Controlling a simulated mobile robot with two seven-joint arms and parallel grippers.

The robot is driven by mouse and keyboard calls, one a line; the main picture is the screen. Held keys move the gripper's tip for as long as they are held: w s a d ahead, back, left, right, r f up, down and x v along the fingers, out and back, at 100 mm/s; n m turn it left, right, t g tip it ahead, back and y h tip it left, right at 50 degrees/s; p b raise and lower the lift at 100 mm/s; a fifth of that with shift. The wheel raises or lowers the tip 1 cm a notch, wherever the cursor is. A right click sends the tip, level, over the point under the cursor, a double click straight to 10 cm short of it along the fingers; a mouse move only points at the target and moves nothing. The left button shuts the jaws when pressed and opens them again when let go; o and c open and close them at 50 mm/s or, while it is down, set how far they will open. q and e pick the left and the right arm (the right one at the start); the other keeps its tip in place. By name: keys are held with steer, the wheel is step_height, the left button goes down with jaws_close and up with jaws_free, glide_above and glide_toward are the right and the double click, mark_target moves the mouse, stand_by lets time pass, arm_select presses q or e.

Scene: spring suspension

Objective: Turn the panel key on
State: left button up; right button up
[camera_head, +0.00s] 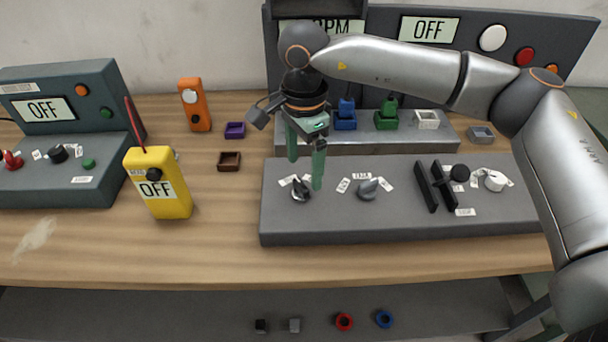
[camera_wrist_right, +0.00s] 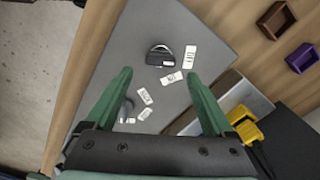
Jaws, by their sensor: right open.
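The panel key (camera_head: 300,190) is a dark knob with a light edge on the left part of the grey sloped panel (camera_head: 330,220). It also shows in the right wrist view (camera_wrist_right: 158,56), with small white labels beside it, one reading OFF. My right gripper (camera_head: 306,168) is open and points down just above the key. In the wrist view the key appears a little beyond the gap between the fingertips (camera_wrist_right: 160,76), and no contact is visible. The display (camera_head: 429,29) at the back reads OFF. My left gripper is not in view.
A grey lever-like knob (camera_head: 368,188), two black bars (camera_head: 436,186) and a white knob (camera_head: 494,181) stand farther right on the panel. A yellow meter (camera_head: 158,184) stands to the left. A rack with blue and green pieces (camera_head: 387,116) lies behind.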

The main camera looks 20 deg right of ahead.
mark_target(304, 183)
steer(key=shift+f, duration=2)
steer(key=shift+c, duration=0.4)
steer(key=c, duration=1.3)
